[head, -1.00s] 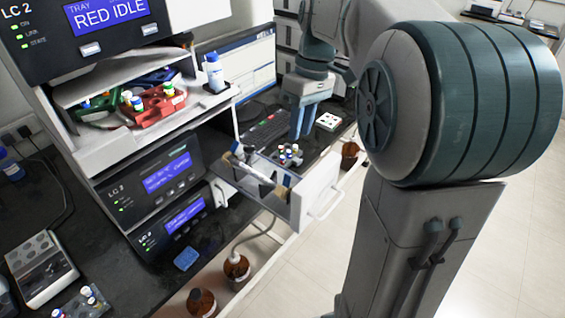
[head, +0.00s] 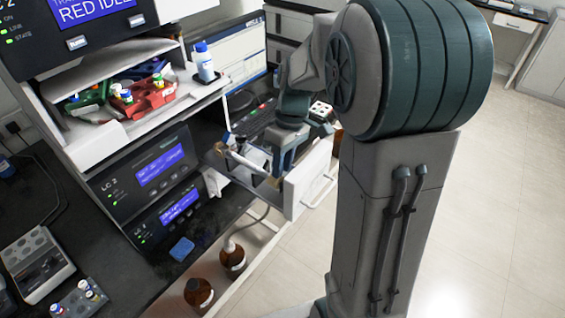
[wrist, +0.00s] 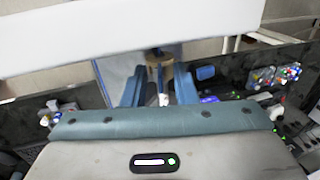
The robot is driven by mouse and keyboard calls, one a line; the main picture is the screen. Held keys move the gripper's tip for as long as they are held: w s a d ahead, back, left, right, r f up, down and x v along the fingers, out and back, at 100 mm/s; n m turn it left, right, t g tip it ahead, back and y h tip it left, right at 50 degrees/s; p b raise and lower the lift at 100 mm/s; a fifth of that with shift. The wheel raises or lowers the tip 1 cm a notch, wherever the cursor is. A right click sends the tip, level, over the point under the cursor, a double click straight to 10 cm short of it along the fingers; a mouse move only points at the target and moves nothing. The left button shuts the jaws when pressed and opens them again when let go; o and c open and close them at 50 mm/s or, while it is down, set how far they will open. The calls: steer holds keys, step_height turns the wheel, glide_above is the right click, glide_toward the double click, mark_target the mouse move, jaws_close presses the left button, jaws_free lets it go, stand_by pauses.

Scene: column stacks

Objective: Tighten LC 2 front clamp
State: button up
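The LC 2 stack (head: 130,185) stands at the left with an open tray (head: 222,168) sticking out of it. A pale column (head: 247,162) lies across the tray with a tan clamp (head: 230,144) at its far end. The front clamp end is mostly hidden by my gripper (head: 278,160) in the head view. In the wrist view my gripper (wrist: 159,74) has its two blue fingers apart. A tan block (wrist: 156,61) and a slim dark blue lever (wrist: 160,78) with a white tip show between them. I cannot tell whether the fingers touch the lever.
The tray's white front panel (head: 307,178) stands close to my gripper and crosses the top of the wrist view. Brown bottles (head: 232,256) stand below. The floor at right is clear.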

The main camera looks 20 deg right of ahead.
steer(key=shift+f, duration=0.2)
jaws_close()
steer(key=shift+d, duration=0.1)
steer(key=y, duration=0.1)
steer(key=g+y+p, duration=0.1)
steer(key=d+g, duration=0.1)
steer(key=shift+w+f+y, duration=0.25)
steer(key=shift+w+y, duration=0.15)
steer(key=shift+w+d+f+g+y+p, duration=0.2)
steer(key=shift+g+y, duration=0.2)
steer(key=shift+y, duration=0.15)
steer(key=shift+w+d+f+g+y+p, duration=0.1)
steer(key=shift+d+f+g+y+p, duration=0.1)
steer(key=shift+g+y, duration=0.3)
